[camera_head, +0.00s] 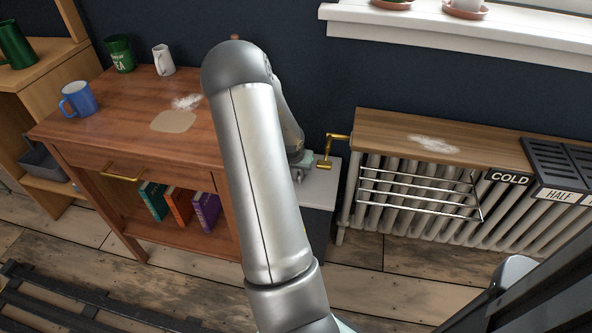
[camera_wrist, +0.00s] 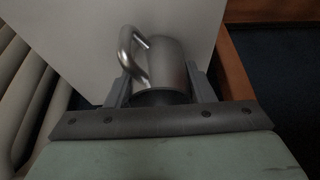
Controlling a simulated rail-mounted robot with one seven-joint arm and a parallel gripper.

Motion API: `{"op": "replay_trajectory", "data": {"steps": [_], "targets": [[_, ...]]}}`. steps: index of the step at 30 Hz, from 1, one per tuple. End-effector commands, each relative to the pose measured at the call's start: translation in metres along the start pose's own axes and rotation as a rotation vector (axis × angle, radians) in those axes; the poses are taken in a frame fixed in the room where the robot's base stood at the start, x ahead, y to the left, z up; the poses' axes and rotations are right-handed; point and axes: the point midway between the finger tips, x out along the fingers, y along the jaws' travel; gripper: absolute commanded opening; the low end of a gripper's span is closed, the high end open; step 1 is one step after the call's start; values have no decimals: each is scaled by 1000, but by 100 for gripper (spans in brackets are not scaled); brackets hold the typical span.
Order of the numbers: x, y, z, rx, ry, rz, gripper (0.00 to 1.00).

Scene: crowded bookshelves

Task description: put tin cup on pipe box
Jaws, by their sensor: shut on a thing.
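The tin cup (camera_wrist: 166,65) is a shiny grey metal mug. In the wrist view it sits between the fingers of my gripper (camera_wrist: 158,84), which is shut on it, with its handle toward the left. The white-topped box between the cabinet and the radiator, which seems to be the pipe box (camera_head: 320,186), also fills the background behind the cup in the wrist view (camera_wrist: 75,40). In the head view my arm hides the cup and part of the box, and my gripper (camera_head: 302,161) shows only partly, at the box's back. I cannot tell whether the cup touches the box top.
A brown wooden cabinet (camera_head: 100,125) stands left of the box, with a blue mug (camera_head: 79,99), a green mug (camera_head: 120,54) and a white mug (camera_head: 163,60) on top. A radiator (camera_head: 400,200) with a brass valve (camera_head: 333,150) and wire rack stands close on the right.

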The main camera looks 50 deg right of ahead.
Motion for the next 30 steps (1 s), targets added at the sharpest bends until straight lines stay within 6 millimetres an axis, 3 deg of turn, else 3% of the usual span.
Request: {"op": "replay_trajectory", "data": {"steps": [8,9,11,12,23,30], "targets": [[2,0,1,0,1,-1,26],[2,0,1,0,1,-1,51],[1,0,0,0,1,-1,68],[1,0,0,0,1,-1,70],[-6,-1,-2,-1,1,-1,70],[-54,-2,-3,-2,3,-4,70]]}}
